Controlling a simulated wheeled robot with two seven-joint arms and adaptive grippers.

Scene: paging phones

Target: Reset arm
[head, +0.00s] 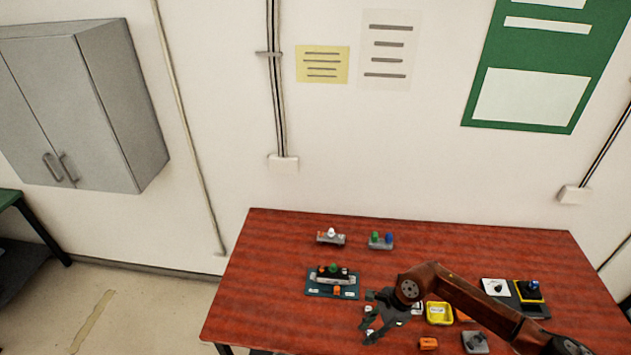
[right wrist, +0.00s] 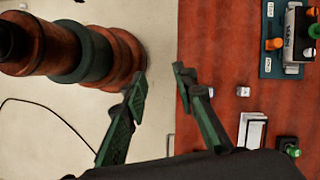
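My right gripper (head: 369,316) hangs over the front middle of the red wooden table (head: 270,325), its arm coming in from the right. In the right wrist view the two fingers of the right gripper (right wrist: 158,80) stand apart with nothing between them. The fingers are over the table's edge, with pale floor behind the left finger. My left gripper is in neither view.
A teal board (head: 316,292) with a knobbed device lies left of the right gripper. Two small button blocks (head: 330,238) (head: 381,243) stand behind. A yellow tray (head: 439,313), an orange block (head: 428,344) and a grey piece (head: 475,343) lie near the right arm.

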